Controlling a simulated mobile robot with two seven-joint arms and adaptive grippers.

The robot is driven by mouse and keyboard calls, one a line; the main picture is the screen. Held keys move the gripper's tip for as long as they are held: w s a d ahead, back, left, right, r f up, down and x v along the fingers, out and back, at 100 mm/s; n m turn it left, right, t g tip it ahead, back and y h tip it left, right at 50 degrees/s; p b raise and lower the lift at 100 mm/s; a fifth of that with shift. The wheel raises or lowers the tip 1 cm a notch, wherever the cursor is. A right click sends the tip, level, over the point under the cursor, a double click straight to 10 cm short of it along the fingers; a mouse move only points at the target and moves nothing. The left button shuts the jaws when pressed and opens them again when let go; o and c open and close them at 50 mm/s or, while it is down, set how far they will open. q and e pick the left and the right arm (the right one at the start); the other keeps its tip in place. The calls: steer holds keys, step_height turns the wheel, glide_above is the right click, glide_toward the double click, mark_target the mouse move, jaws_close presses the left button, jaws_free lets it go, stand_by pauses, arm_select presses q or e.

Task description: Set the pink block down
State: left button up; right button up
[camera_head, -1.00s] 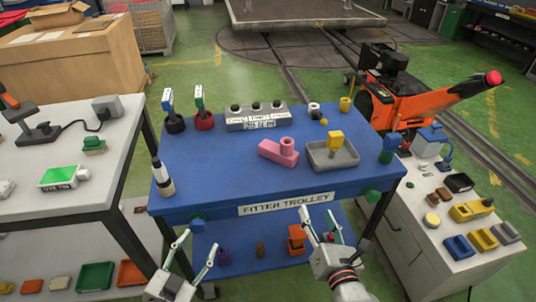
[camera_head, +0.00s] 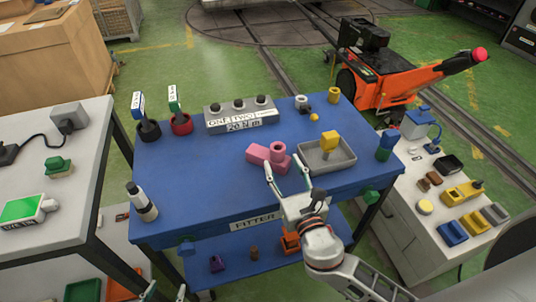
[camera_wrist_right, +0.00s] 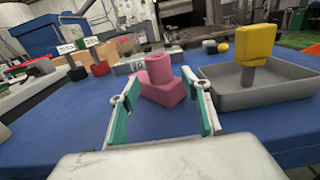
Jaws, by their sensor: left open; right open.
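The pink block (camera_head: 257,154), with an upright pink round piece (camera_head: 278,150) at its right end, sits on the blue trolley top (camera_head: 215,190). In the right wrist view the pink block (camera_wrist_right: 160,92) is straight ahead, beyond the open fingers. My right gripper (camera_head: 287,168) is open and empty, just on the near side of the block. In the right wrist view its fingers (camera_wrist_right: 158,98) frame the block, with no clear contact. My left gripper (camera_head: 166,290) shows only its fingertips at the bottom edge, open and empty, well away from the block.
A grey tray (camera_head: 343,164) holding a yellow-topped piece (camera_head: 328,140) stands close right of the block. A grey button box (camera_head: 238,115) and two labelled holders stand behind. A black-and-white bottle (camera_head: 141,202) is at the left. The trolley's left middle is clear.

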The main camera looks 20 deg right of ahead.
mark_target(280, 159)
steer(key=w, duration=0.5)
steer(key=shift+w+a, duration=0.1)
steer(key=shift+w, duration=0.2)
jaws_close()
